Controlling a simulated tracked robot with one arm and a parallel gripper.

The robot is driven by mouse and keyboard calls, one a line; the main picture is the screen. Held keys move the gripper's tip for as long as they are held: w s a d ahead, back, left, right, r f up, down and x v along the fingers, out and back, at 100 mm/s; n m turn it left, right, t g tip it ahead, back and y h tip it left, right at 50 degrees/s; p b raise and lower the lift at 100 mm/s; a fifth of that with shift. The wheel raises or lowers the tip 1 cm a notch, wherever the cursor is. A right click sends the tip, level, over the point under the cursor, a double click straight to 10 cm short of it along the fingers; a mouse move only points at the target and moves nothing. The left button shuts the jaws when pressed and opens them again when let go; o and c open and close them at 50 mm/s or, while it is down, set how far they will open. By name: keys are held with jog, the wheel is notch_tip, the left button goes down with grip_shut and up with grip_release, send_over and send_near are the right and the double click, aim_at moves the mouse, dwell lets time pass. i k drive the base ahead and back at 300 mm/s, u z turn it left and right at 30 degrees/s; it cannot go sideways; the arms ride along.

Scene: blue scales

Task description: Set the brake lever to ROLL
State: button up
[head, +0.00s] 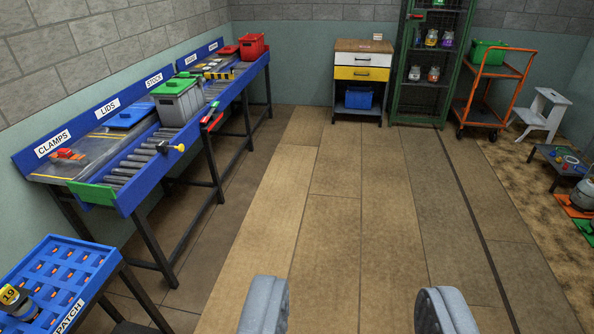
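My gripper (356,306) is open and empty at the bottom of the view, its two grey fingers wide apart above the wooden floor. It is far from the blue roller bench (130,197) along the left wall. A short lever with a yellow knob (180,147) sticks out from the bench's front side, beside the grey rollers (140,165). It looks like the brake lever. A red and green plate (212,120) sits on the same front edge, farther along. No ROLL lettering is readable, so I cannot tell the lever's setting.
A grey crate with a green lid (178,104) stands on the rollers. A blue rack marked PATCH (85,262) is at the lower left. A drawer cabinet (361,85), green shelf (430,75) and orange trolley (490,90) stand at the back. The middle floor is clear.

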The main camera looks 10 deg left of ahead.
aim_at(204, 120)
jog(key=u, duration=0.2)
jog(key=i, duration=1.25)
jog(key=u, duration=0.35)
jog(key=i, duration=1.35)
jog(key=u, duration=0.55)
jog(key=i, duration=1.85)
jog(key=u, duration=0.4)
